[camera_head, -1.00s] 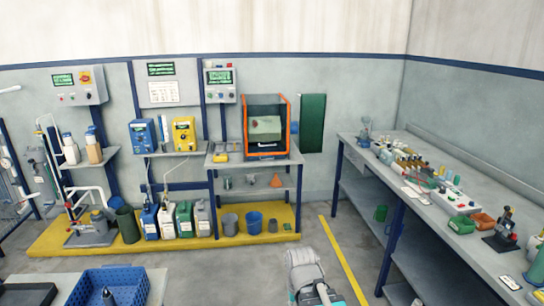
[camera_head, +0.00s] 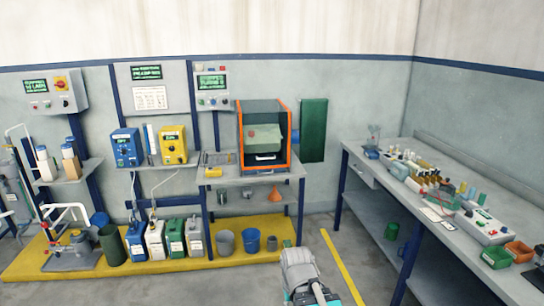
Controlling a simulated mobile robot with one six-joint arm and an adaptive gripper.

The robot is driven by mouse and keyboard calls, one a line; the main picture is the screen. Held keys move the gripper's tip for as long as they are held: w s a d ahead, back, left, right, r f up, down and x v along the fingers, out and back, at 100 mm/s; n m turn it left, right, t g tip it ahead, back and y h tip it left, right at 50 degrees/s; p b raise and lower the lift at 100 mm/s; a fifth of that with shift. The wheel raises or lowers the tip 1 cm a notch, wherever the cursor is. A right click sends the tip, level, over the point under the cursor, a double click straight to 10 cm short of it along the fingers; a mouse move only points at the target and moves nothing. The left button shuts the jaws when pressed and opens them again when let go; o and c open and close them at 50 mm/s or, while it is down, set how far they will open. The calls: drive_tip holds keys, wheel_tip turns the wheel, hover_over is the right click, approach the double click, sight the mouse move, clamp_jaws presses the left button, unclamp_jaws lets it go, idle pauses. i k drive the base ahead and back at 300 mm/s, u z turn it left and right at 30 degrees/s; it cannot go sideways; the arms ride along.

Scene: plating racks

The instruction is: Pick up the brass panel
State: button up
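I cannot make out a panel that is surely the brass panel. Small yellow and tan items (camera_head: 213,172) lie at the left end of the steel stand's top, too small to tell their kind. A grey and teal part of my own arm shows at the bottom centre, over the floor in front of the stand. My gripper's fingers do not show, and I see nothing held.
An orange-framed cabinet (camera_head: 289,140) stands on the steel stand (camera_head: 230,182). Jugs and buckets (camera_head: 252,240) stand on the yellow platform (camera_head: 205,263). A long bench (camera_head: 408,196) with many small items runs along the right. Floor with a yellow line (camera_head: 340,265) is open between.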

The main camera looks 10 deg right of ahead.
sight(436, 173)
drive_tip(key=u, duration=0.05)
drive_tip(key=i, duration=0.85)
drive_tip(key=z, duration=1.55)
